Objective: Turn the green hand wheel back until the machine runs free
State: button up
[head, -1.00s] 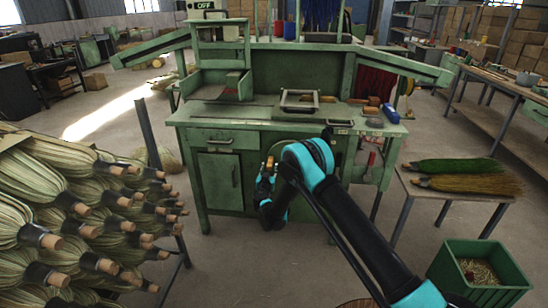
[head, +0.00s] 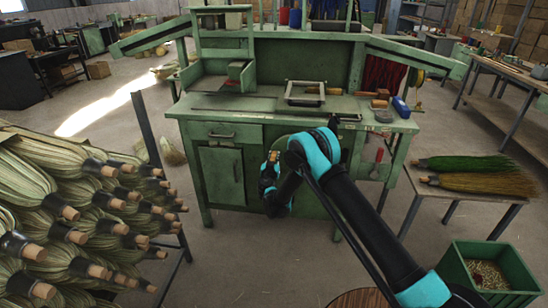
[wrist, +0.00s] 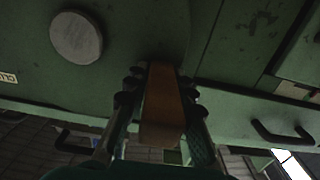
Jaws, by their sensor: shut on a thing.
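The green hand wheel (wrist: 125,45) fills the upper left of the wrist view, with a round grey hub (wrist: 76,37). A brown wooden handle (wrist: 162,115) stands out from it toward the camera. My gripper (wrist: 160,90) is shut on this handle, one finger on each side. In the head view my gripper (head: 271,160) is at the front of the green machine (head: 232,128), below its worktop. There my arm hides most of the wheel.
A rack of broom heads (head: 70,215) stands close on the left. A side table with a green and a tan broom (head: 480,183) and a green bin (head: 490,275) are on the right. Floor is free between the rack and the machine.

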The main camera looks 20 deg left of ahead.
aim_at(281, 144)
grip_shut()
jog(key=shift+w+d+r+m, duration=0.1)
jog(key=shift+d+r+m, duration=0.2)
jog(key=shift+r+m, duration=0.5)
jog(key=shift+w+d+r+m, duration=0.1)
jog(key=shift+d+r+m, duration=0.15)
jog(key=shift+r+m, duration=0.5)
jog(key=shift+w+d+r+m, duration=0.1)
jog(key=shift+d+r+m, duration=0.4)
jog(key=shift+m, duration=0.45)
jog(key=shift+d+r+m, duration=0.4)
jog(key=shift+r+m, duration=0.05)
jog(key=shift+m, duration=0.45)
jog(key=o, duration=1)
grip_release()
jog(key=v, duration=1.2)
